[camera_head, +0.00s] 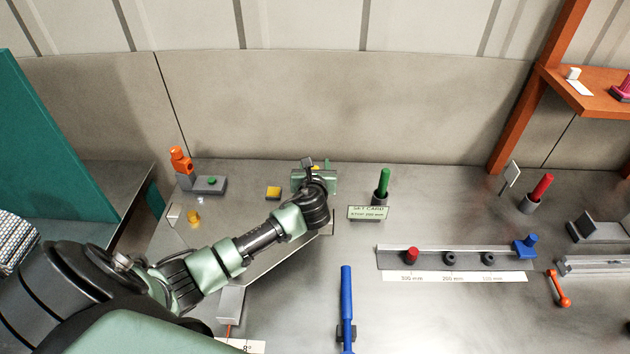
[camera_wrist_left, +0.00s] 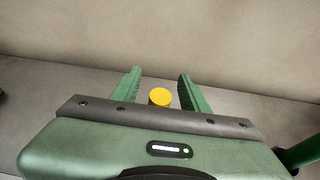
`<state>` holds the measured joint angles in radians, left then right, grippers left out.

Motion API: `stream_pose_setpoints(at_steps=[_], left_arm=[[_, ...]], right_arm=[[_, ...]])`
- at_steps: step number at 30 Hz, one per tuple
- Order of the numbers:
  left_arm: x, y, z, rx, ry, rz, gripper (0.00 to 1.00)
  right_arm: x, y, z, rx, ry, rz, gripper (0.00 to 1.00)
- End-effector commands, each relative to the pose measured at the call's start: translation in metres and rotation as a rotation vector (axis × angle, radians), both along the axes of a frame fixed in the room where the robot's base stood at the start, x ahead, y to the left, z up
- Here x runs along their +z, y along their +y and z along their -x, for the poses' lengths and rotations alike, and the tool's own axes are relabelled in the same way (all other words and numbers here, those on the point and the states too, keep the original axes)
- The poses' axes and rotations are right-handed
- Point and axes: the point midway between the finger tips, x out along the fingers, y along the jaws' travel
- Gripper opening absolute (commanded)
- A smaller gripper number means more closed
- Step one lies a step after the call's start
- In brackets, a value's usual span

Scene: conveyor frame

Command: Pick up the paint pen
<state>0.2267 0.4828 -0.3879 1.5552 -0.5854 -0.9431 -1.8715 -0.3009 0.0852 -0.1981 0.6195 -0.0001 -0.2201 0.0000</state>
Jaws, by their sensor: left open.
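No label marks the paint pen. A yellow round-topped item (camera_wrist_left: 160,97), which may be it, shows between my left gripper's fingers in the left wrist view; its lower part is hidden. In the head view only a bit of yellow shows by the gripper. My left gripper (camera_head: 316,168) (camera_wrist_left: 160,73) is open near the back of the bench, with a finger on each side of the yellow top and visible gaps. A green pen-like cylinder (camera_head: 384,180) stands upright in a dark holder to its right. A similar red cylinder (camera_head: 543,186) stands further right. My right gripper is not in view.
A set card (camera_head: 368,212) stands before the green cylinder. A rail (camera_head: 435,260) with knobs, a blue rod (camera_head: 346,290) and an orange-handled tool (camera_head: 557,288) lie nearer the front. The wall stands behind.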

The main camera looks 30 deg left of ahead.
Motion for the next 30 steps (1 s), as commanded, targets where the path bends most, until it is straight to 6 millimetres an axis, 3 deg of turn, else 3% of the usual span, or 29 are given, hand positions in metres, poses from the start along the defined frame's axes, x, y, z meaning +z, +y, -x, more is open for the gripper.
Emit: stream_pose_setpoints(at_steps=[5,10,22,30], left_arm=[[0.0,0.0,0.0,0.0,0.0,0.0,0.45],[0.0,0.0,0.0,0.0,0.0,0.0,0.0],[0.003,0.0,0.0,-0.001,-0.001,0.0,0.0],[0.035,0.0,0.0,-0.002,-0.004,-0.002,0.0]], right_arm=[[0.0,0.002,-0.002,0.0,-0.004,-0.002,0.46],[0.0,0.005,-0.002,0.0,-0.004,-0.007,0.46],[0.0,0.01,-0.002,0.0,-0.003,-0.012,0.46],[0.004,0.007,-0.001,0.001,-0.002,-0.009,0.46]])
